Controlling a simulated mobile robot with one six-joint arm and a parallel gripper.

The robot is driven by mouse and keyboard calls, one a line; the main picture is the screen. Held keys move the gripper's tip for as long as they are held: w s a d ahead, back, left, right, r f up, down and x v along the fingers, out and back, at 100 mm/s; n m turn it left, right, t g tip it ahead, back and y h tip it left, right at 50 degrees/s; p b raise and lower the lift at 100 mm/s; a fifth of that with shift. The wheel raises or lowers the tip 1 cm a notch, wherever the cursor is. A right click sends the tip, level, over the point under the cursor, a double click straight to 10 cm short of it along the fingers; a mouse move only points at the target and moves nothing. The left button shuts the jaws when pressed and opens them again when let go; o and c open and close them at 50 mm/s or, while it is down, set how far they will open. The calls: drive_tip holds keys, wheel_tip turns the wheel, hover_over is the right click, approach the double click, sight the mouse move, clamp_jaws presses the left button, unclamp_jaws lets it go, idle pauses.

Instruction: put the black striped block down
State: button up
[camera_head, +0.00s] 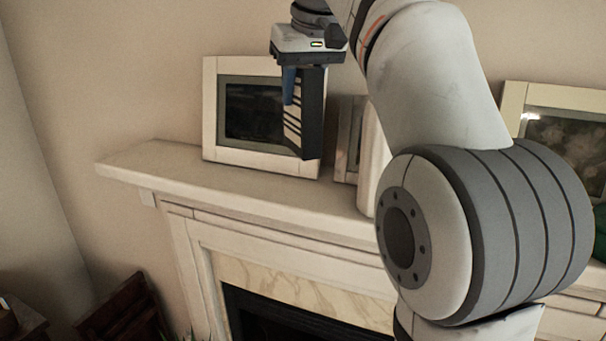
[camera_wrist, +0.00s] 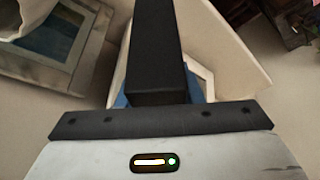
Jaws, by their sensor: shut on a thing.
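The black striped block (camera_head: 308,115) is tall and upright, black with pale stripes on one side. My gripper (camera_head: 291,84) is shut on it, with a blue finger showing on its left side. The block hangs in front of a white picture frame above the mantel shelf (camera_head: 150,160). I cannot tell for sure whether its lower end is clear of the shelf, but it appears apart from it. In the wrist view the block (camera_wrist: 157,60) is a plain black column reaching away from my gripper (camera_wrist: 158,98), with the blue fingers partly hidden behind it.
The white picture frame (camera_head: 212,110) stands on the mantel against the wall, just behind the block. Another frame (camera_head: 345,140) and a white upright object (camera_head: 372,160) stand to its right. A larger frame (camera_head: 512,105) is at far right. The mantel's left end is bare.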

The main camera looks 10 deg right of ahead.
sight(315, 84)
wheel_tip(315, 84, down, 10)
drive_tip(key=shift+d+r+b, duration=0.15)
drive_tip(key=shift+r+b, duration=0.1)
drive_tip(key=shift+b, duration=0.2)
drive_tip(key=shift+s, duration=0.1)
drive_tip(key=o, duration=1.1)
drive_tip(key=shift+f, duration=0.15)
drive_tip(key=shift+o, duration=0.2)
drive_tip(key=v, duration=1.2)
drive_tip(key=shift+s, duration=0.1)
